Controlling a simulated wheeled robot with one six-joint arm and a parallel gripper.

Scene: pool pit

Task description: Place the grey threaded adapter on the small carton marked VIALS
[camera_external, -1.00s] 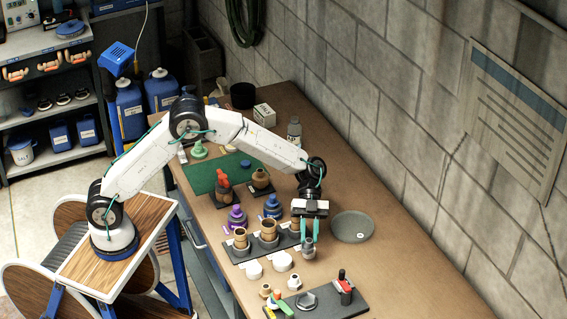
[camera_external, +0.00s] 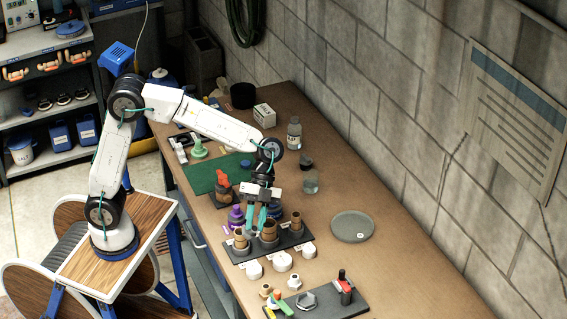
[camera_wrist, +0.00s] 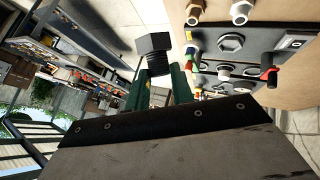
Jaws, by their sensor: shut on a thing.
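The grey threaded adapter (camera_wrist: 155,52) shows in the wrist view as a dark piece with a hex head and a ribbed thread. It sits between the two green fingertips of my gripper (camera_wrist: 160,82), which is shut on it. In the external view my gripper (camera_external: 257,220) points down over the near end of the bench, by the rack of brown fittings; the adapter cannot be made out there. A small white carton (camera_external: 265,116) stands at the far end of the bench, well behind the gripper. Its marking is too small to read.
A dark rack (camera_external: 285,243) with brown fittings is below the gripper, with purple and blue bottles close by. A clear bottle (camera_external: 294,135) and a glass jar (camera_external: 310,183) stand right of the arm. A grey round plate (camera_external: 351,227) lies on the right; bench around it is clear.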

